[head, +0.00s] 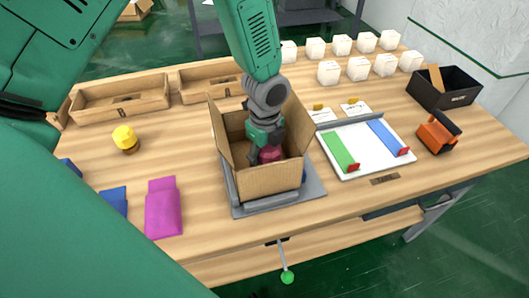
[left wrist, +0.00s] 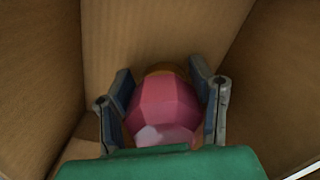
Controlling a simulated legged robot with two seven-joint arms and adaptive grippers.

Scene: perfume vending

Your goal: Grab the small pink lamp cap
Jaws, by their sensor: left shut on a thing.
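The pink lamp cap (left wrist: 164,108) is a faceted, rounded piece inside the open cardboard box (head: 262,178). It also shows low in the box in the head view (head: 270,154). My left gripper (left wrist: 163,92) reaches down into the box from above, and its fingers are shut on the cap from both sides. In the head view my left gripper (head: 266,140) hides part of the cap and the box's inside. Whether the cap touches the box floor cannot be told. My right gripper is not in view.
The box stands on a grey plate (head: 242,207). A yellow-topped piece (head: 125,138) and a magenta block (head: 163,208) lie to the left. Wooden trays (head: 120,98) are behind. A white board (head: 378,158), an orange item (head: 437,133) and a black bin (head: 445,90) are right.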

